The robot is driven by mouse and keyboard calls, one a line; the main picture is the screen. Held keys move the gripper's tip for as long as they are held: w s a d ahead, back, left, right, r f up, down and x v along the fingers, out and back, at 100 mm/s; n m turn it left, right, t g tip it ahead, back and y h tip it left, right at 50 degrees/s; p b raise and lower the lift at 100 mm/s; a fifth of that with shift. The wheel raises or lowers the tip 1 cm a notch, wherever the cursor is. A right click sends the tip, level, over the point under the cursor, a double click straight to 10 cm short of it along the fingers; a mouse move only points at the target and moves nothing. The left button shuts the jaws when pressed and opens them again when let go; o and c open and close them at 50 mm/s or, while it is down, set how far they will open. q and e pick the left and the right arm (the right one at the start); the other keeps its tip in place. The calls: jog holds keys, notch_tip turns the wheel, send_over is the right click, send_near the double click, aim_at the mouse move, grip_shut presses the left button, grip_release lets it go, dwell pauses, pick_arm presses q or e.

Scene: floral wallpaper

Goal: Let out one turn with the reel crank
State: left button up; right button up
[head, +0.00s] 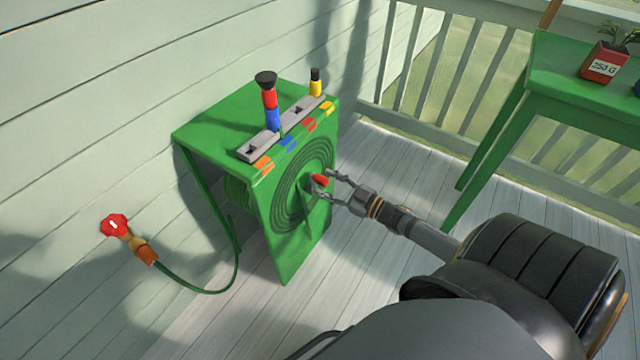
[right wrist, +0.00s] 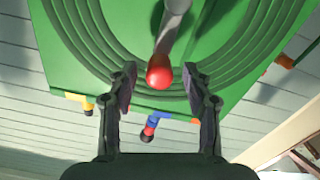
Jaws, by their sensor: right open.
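The green hose reel box (head: 294,262) stands on the deck against the wall. Its side face carries the reel's dark concentric rings, with a grey crank arm (head: 309,193) ending in a red knob (head: 320,180). My right gripper (head: 336,187) is open at the knob, its fingers on either side of it in the head view. In the right wrist view the red knob (right wrist: 159,72) sits between and just beyond the open fingertips (right wrist: 161,82); I see no clear contact. My left gripper is not in view.
A grey rail (head: 262,146) on the box top holds red-blue and yellow nozzles. A red tap (head: 114,226) with a green hose (head: 200,290) is on the wall at left. A green table (head: 580,75) with a red pot (head: 604,63) stands at right, before a railing (head: 455,75).

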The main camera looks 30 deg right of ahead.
jog(key=shift+b+x, duration=0.35)
jog(key=shift+x, duration=1)
grip_shut()
